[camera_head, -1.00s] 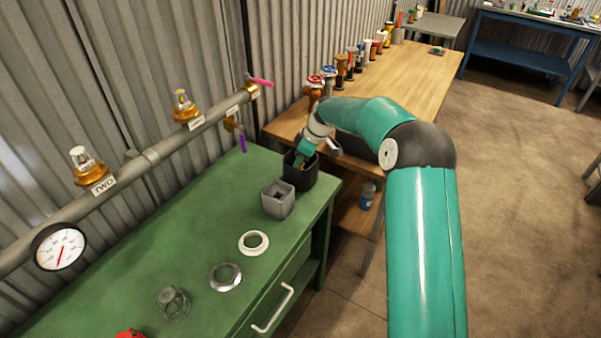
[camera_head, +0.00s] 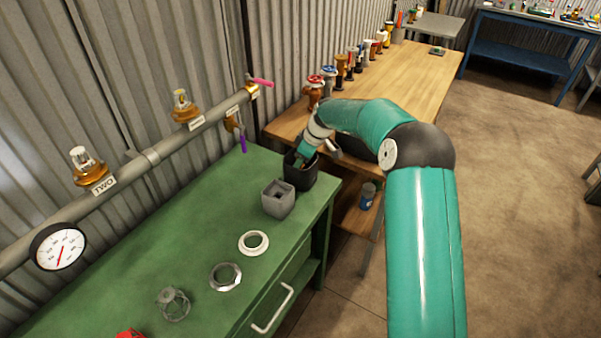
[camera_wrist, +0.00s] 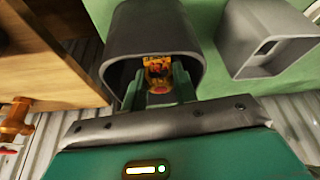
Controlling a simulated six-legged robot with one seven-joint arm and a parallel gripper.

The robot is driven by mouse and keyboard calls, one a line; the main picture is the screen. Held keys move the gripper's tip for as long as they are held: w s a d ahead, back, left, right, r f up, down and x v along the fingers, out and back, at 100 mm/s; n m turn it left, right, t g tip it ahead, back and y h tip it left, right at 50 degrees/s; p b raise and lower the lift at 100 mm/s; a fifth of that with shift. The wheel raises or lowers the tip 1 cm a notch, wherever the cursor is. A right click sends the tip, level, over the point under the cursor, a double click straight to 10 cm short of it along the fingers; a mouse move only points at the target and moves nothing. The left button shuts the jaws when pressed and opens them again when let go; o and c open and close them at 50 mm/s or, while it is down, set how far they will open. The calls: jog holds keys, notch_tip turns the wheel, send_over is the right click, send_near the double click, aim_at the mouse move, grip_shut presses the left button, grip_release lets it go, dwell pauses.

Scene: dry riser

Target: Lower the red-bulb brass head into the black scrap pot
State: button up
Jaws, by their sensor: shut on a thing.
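The black scrap pot (camera_head: 301,179) stands at the far right corner of the green bench; it also shows in the wrist view (camera_wrist: 120,38). My gripper (camera_wrist: 159,84) points into the mouth of the pot, with its fingers inside the rim. It is shut on the brass head (camera_wrist: 158,68), which shows gold and orange with a reddish spot between the fingertips. The head is inside the pot's opening; I cannot tell whether it touches the bottom. In the head view my gripper (camera_head: 301,160) partly hides the pot's mouth, and the head is hard to make out.
A grey square holder (camera_head: 278,199) stands close beside the pot. A white ring (camera_head: 253,243), a grey ring (camera_head: 225,277) and a clear cage (camera_head: 173,304) lie on the green bench (camera_head: 190,240). A pipe (camera_head: 150,158) with brass heads runs along the wall. Several valves stand on the wooden bench (camera_head: 410,90).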

aim_at(301, 168)
jog(key=shift+f, duration=2)
dwell(0.9)
jog(key=o, duration=1.2)
jog(key=shift+c, duration=0.2)
jog(key=shift+r, duration=0.1)
jog(key=v, duration=1.3)
jog(key=s+r+m+t+h, duration=0.1)
jog(key=s+r+m+h, duration=0.15)
jog(key=s+r, duration=0.8)
jog(key=s+d+m+t, duration=0.1)
jog(key=s+d+m, duration=0.1)
jog(key=s, duration=0.8)
jog(key=s+d+r+m+t+h, duration=0.1)
jog(key=s+d+m, duration=0.2)
jog(key=s, duration=0.8)
jog(key=s+d+r+m, duration=0.1)
jog(key=s+m, duration=0.4)
jog(key=s, duration=0.5)
jog(key=shift+s+d+r+m+t+h, duration=0.2)
jog(key=shift+s+d+m+t+h, duration=0.15)
jog(key=shift+d, duration=0.4)
